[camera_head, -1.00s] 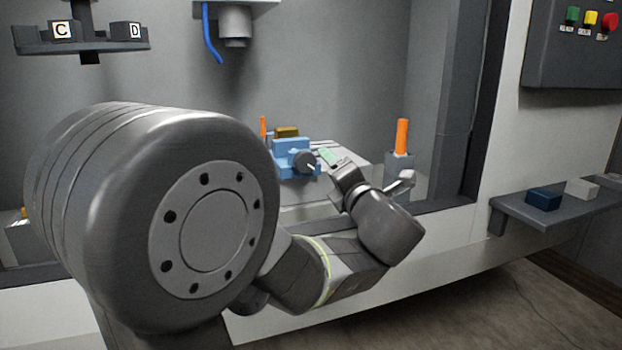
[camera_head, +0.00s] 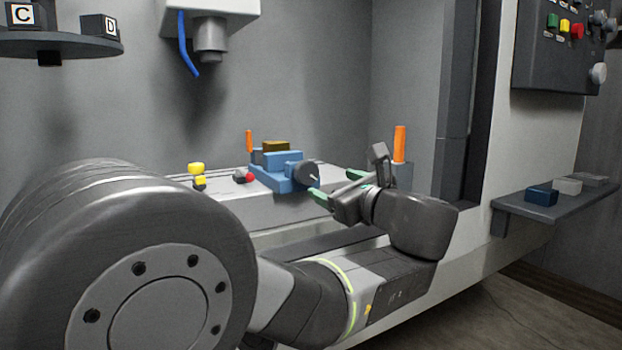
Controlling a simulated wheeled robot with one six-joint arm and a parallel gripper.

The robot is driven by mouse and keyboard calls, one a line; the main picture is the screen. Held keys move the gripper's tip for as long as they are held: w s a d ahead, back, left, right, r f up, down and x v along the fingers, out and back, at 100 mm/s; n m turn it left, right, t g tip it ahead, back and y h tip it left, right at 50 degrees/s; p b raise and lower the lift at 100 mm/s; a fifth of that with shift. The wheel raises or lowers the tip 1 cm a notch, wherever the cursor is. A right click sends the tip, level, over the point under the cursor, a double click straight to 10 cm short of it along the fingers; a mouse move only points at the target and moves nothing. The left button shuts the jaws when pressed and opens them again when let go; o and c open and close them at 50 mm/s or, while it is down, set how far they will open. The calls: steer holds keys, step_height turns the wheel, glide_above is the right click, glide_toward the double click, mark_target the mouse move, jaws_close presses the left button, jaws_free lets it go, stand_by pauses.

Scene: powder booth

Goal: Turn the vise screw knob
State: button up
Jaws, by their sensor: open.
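The blue vise (camera_head: 278,176) stands on the grey booth table. A brown-gold block (camera_head: 275,146) shows at the vise's top, behind the front blue jaw. The dark round screw knob (camera_head: 306,173) is on the vise's right end, with a thin pale pin or handle at it. My gripper (camera_head: 337,188) is just right of the knob, its two green-tipped fingers spread apart and pointing left towards it. The near fingertip is close to the knob; whether it touches I cannot tell. Nothing shows between the fingers.
An orange cylinder (camera_head: 400,143) stands in a grey holder behind my gripper. A thinner orange rod (camera_head: 249,140) is behind the vise. Yellow pieces (camera_head: 197,170) and a red-tipped piece (camera_head: 244,177) lie left of it. A spindle (camera_head: 209,40) hangs above. A side shelf (camera_head: 553,209) carries blocks.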

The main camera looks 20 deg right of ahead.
mark_target(309, 174)
steer(key=w, duration=0.3)
steer(key=w+b, duration=0.1)
steer(key=w, duration=0.6)
steer(key=shift+w+a, duration=0.1)
steer(key=shift+a, duration=0.3)
steer(key=c, duration=1)
